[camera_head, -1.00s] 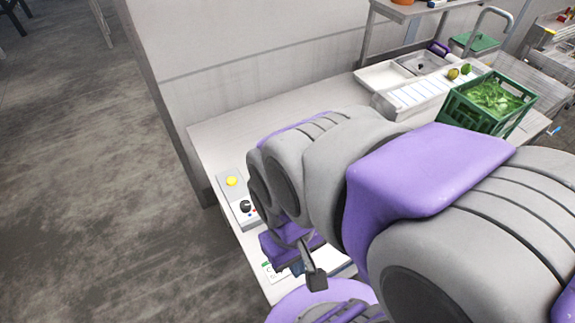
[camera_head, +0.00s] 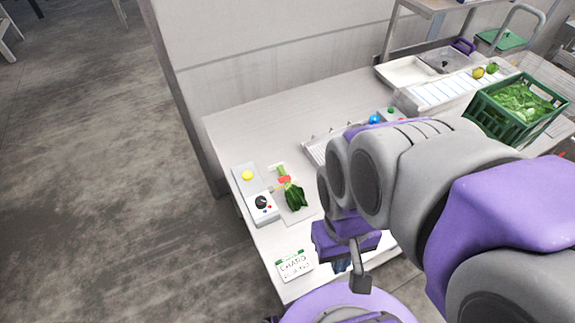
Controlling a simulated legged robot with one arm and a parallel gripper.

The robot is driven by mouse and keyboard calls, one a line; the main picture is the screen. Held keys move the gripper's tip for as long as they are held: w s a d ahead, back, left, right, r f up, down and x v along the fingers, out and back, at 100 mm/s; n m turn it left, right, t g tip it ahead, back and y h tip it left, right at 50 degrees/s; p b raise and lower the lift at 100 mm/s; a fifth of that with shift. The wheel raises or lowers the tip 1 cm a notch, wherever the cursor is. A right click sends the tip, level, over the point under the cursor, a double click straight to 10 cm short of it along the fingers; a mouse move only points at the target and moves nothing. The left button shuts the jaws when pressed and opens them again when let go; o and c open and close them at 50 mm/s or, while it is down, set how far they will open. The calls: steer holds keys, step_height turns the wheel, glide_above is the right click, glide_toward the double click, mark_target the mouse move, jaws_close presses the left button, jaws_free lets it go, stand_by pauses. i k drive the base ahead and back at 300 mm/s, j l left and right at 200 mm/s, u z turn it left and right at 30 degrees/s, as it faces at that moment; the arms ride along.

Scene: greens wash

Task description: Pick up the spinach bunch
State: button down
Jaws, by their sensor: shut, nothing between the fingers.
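A leafy dark green bunch (camera_head: 294,196) with pale stems and a red band lies on a light board on the counter; I take it for the spinach bunch, though a nearby card reads CHARD. My gripper (camera_head: 360,280) is at the lower middle, over the counter's front part, right of and nearer than the bunch. It is shut and empty, apart from the bunch. My arm covers the counter to the right of the bunch.
A control box (camera_head: 262,207) with a yellow button is left of the bunch. A white rack (camera_head: 322,148) is behind, partly hidden. A green crate (camera_head: 482,114) of leaves stands at right. The back-left counter is clear.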

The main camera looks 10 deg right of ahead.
mark_target(295, 195)
steer(key=k+j+z, duration=0.3)
steer(key=k+j, duration=0.35)
steer(key=j+z, duration=0.3)
steer(key=j, duration=0.4)
steer(key=j+z, duration=0.3)
steer(key=j, duration=0.45)
steer(key=i+j+z, duration=0.3)
steer(key=i+j, duration=0.2)
steer(key=j, duration=0.2)
steer(key=i+j+z, duration=0.15)
steer(key=j, duration=0.2)
steer(key=i+j+z, duration=0.15)
steer(key=j, duration=0.25)
steer(key=i, duration=0.1)
